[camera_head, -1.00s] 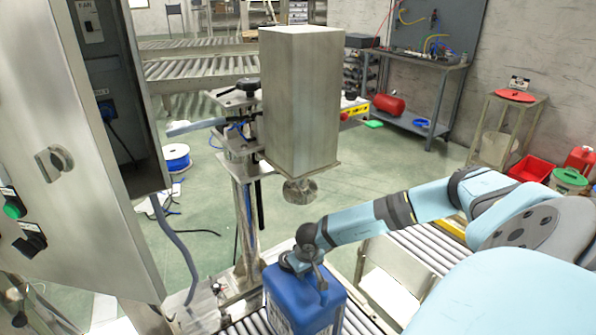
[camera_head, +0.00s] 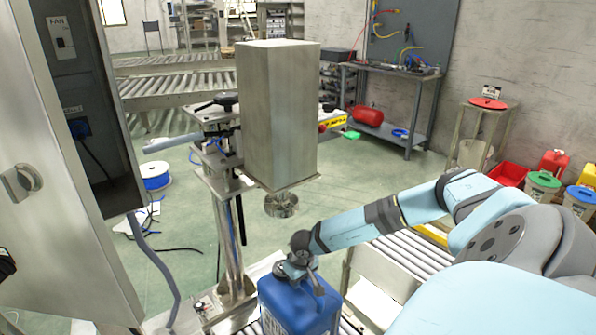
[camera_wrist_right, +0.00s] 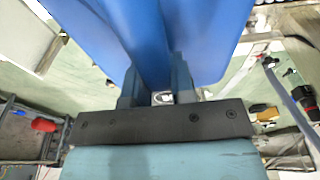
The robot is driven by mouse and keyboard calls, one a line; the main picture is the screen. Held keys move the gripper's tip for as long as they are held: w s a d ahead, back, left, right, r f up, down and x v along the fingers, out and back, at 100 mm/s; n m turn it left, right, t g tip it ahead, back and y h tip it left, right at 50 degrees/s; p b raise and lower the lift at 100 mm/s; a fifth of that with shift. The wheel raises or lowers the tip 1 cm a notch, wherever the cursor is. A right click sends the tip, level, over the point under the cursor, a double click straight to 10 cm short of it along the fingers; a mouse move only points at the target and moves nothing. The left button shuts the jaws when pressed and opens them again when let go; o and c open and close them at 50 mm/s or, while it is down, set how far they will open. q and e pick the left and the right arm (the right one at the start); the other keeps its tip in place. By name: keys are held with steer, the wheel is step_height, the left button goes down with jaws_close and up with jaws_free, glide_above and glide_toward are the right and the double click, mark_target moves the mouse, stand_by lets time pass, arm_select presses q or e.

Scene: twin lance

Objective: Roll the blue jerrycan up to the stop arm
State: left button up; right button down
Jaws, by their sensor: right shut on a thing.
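The blue jerrycan (camera_head: 300,308) stands upright on the rollers at the bottom of the head view, with a white printed label on its front. My right gripper (camera_head: 297,264) is at its top, shut on its handle. In the right wrist view the jerrycan's blue body (camera_wrist_right: 215,35) fills the top, with blue plastic between the two dark fingers of my right gripper (camera_wrist_right: 158,75). The jerrycan's base is cut off by the frame edge. I cannot make out the stop arm clearly. My left gripper is not in view.
A tall metal box (camera_head: 277,115) with a round disc (camera_head: 281,205) below it hangs on a post behind the jerrycan. An open cabinet (camera_head: 60,180) stands at the left. The roller conveyor (camera_head: 415,255) continues to the right, behind my arm. A side plate (camera_head: 372,300) stands beside the jerrycan.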

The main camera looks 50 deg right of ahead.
steer(key=shift+s+d+f+b, duration=0.15)
steer(key=shift+s+d, duration=0.1)
steer(key=shift+d, duration=0.25)
steer(key=shift+s+d+f+b, duration=0.15)
steer(key=shift+s+d, duration=0.1)
steer(key=shift+d, duration=0.25)
stand_by(0.7)
steer(key=c, duration=0.5)
jaws_free()
steer(key=shift+w+d, duration=0.1)
steer(key=shift+c, duration=0.2)
steer(key=shift+o, duration=0.3)
steer(key=shift+r, duration=0.1)
steer(key=shift+w, duration=0.1)
steer(key=o, duration=0.5)
